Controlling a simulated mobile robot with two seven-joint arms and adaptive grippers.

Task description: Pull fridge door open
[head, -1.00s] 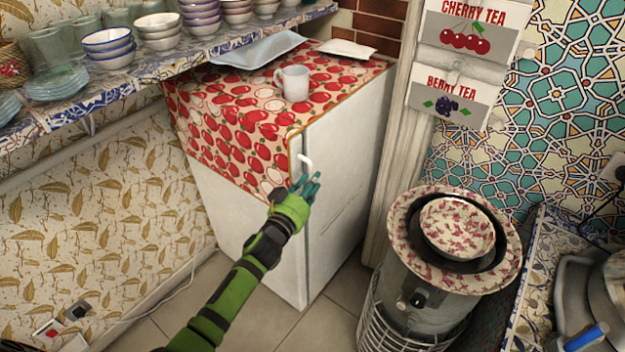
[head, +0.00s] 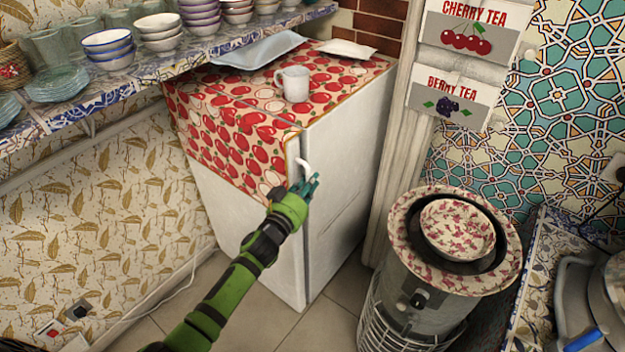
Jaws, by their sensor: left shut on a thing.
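The white fridge (head: 247,235) stands in the corner with a red patterned cloth (head: 235,130) over its top and part of its side. Its door (head: 345,185) faces right and looks closed or nearly so. A white curved handle (head: 304,166) sits at the door's left edge, near the top. My left gripper (head: 305,186) is shut on the handle at its lower part, and its fingers hide that part. My right gripper is not in view.
A white mug (head: 293,83) and a tray (head: 258,50) rest on the fridge top. A round metal heater (head: 425,285) with a patterned plate and bowl (head: 457,230) stands to the right of the door. Tiled floor (head: 335,315) shows between them.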

